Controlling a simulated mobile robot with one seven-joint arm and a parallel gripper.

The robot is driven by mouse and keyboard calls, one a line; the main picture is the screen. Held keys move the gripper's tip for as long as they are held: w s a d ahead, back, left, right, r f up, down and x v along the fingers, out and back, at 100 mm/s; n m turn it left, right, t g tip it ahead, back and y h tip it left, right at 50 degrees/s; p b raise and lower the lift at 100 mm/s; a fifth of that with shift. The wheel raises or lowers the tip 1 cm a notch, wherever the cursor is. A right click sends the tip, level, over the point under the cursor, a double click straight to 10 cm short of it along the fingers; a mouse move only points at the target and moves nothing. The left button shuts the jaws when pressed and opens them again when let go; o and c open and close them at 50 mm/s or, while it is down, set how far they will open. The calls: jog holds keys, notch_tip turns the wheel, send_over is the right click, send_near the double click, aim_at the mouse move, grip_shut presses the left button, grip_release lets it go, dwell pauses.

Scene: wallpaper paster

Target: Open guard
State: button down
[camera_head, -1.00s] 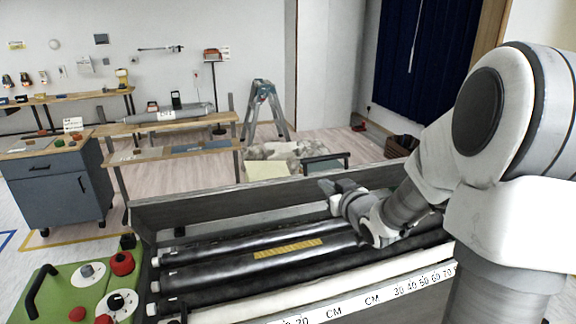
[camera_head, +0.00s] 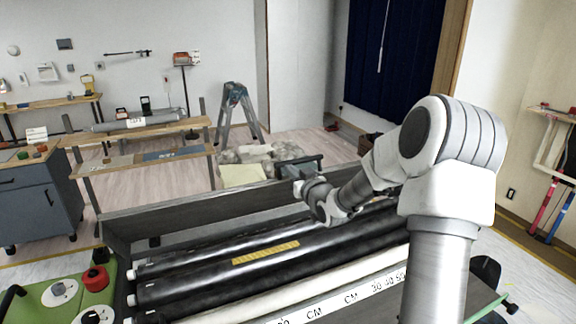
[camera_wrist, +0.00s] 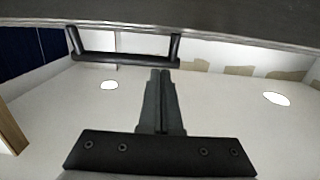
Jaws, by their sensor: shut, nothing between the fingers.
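The guard (camera_head: 180,211) is a long dark panel along the far side of the machine, behind the black rollers. Its black bar handle (camera_head: 313,161) stands up at the panel's far edge. In the wrist view the handle (camera_wrist: 125,58) hangs from the guard's dark edge (camera_wrist: 200,27) at the top. My gripper (camera_head: 290,173) is near the handle in the head view, partly overlapping it. In the wrist view my gripper (camera_wrist: 161,72) is shut and empty, its tips by the right end of the handle. I cannot tell whether they touch.
Black rollers (camera_head: 190,288) with a yellow scale strip (camera_head: 266,253) lie in the machine. A green control panel (camera_head: 35,302) with a red knob (camera_head: 96,278) is at the lower left.

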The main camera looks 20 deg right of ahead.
jog(key=shift+w, duration=1.2)
